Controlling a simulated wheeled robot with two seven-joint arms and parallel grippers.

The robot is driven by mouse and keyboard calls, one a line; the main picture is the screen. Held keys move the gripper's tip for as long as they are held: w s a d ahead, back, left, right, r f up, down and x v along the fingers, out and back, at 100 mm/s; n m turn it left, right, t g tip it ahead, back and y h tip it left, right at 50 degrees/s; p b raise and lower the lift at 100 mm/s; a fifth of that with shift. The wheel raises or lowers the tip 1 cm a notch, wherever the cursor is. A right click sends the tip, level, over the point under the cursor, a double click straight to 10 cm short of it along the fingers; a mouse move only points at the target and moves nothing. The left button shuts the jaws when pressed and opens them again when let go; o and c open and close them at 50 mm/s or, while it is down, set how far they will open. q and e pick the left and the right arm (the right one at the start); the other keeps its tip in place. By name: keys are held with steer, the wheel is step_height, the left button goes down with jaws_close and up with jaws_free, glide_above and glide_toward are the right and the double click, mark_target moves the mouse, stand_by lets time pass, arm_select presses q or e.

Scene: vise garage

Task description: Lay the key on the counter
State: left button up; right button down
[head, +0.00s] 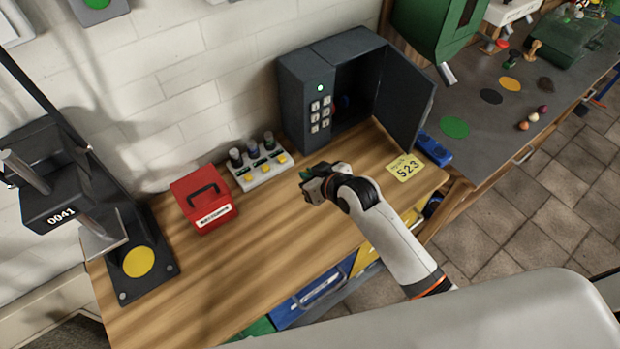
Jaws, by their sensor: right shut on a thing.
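My right gripper (312,186) is above the wooden counter (300,250), in front of the open safe. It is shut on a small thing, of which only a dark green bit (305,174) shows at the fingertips. This looks like the key, but the fingers hide most of its shape. The gripper appears to be a little above the counter top. My left gripper is not in view.
The grey keypad safe (305,75) stands open, its door (405,98) swung right. A switch panel (258,168), a red box (204,199) and a yellow "523" note (405,167) are on the counter. The press (75,200) stands left. The front middle is clear.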

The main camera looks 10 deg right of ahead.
step_height(320, 180, down, 2)
steer(key=shift+f, duration=0.1)
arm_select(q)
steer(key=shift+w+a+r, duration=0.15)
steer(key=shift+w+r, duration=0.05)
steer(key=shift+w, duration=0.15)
arm_select(e)
steer(key=shift+f, duration=0.1)
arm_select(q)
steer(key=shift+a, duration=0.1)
arm_select(e)
steer(key=shift+f, duration=0.1)
steer(key=c, duration=1.5)
jaws_free()
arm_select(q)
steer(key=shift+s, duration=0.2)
